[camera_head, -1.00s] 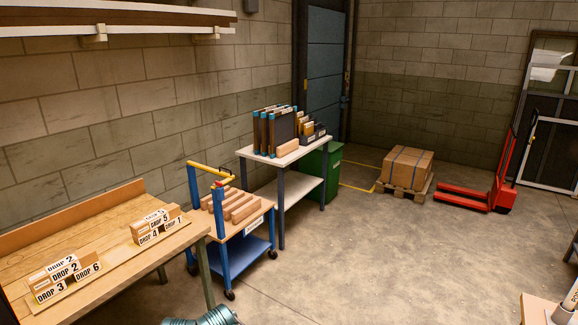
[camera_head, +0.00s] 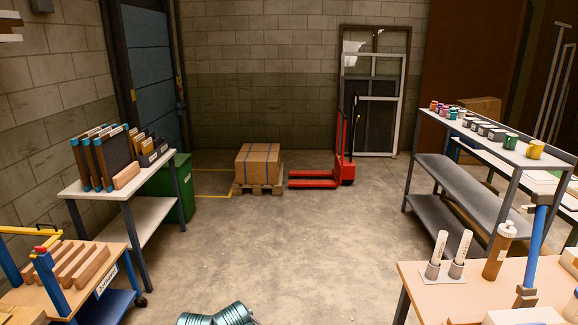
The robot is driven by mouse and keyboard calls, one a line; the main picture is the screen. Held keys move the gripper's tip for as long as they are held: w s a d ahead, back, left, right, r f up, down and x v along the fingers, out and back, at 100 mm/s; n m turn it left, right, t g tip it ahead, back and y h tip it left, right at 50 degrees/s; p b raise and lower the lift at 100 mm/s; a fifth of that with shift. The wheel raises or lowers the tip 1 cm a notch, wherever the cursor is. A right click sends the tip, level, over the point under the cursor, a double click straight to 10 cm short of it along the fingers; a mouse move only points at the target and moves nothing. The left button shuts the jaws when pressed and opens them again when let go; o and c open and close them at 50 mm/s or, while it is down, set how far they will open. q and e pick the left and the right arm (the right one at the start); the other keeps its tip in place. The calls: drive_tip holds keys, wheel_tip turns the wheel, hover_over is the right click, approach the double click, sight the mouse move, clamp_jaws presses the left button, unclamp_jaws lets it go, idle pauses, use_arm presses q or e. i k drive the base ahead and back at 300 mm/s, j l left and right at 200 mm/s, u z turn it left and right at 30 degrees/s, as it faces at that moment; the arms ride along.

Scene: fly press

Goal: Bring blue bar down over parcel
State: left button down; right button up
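A blue bar (camera_head: 538,240) stands nearly upright, slightly tilted, over the wooden table at the lower right. Dark brackets show near its lower end. A pale, flat object (camera_head: 525,316) lies on the table below it, cut off by the bottom edge; I cannot tell if it is the parcel. A brown carton (camera_head: 257,162) with blue straps sits on a pallet at the back. Part of my own arm shows at the bottom centre. Neither gripper is in view.
The table (camera_head: 420,277) also holds a brown bottle (camera_head: 498,250) and two white tubes (camera_head: 461,248) in holders. A grey shelf unit (camera_head: 455,185) stands behind it. A cart (camera_head: 85,295) with wooden blocks is at the left. The middle floor is clear.

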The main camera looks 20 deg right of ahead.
sight(541, 200)
drive_tip(key=i+l+z, duration=0.1)
drive_tip(key=i+z, duration=0.2)
drive_tip(key=i, duration=0.25)
drive_tip(key=i+z, duration=0.35)
drive_tip(key=i, duration=0.15)
drive_tip(key=i+z, duration=0.35)
drive_tip(key=i+j+z, duration=0.15)
drive_tip(key=i+z, duration=0.3)
drive_tip(key=z, duration=0.25)
drive_tip(key=i+z, duration=0.15)
drive_tip(key=z, duration=0.25)
drive_tip(key=i+z, duration=0.15)
drive_tip(key=z, duration=0.25)
drive_tip(key=i+j+z, duration=0.1)
drive_tip(key=z, duration=0.35)
drive_tip(key=i+j+z, duration=0.15)
drive_tip(key=z, duration=0.2)
drive_tip(key=i+j+z, duration=0.2)
drive_tip(key=z, duration=0.15)
drive_tip(key=k+j+z, duration=0.1)
drive_tip(key=k+z, duration=0.45)
drive_tip(key=k, duration=0.2)
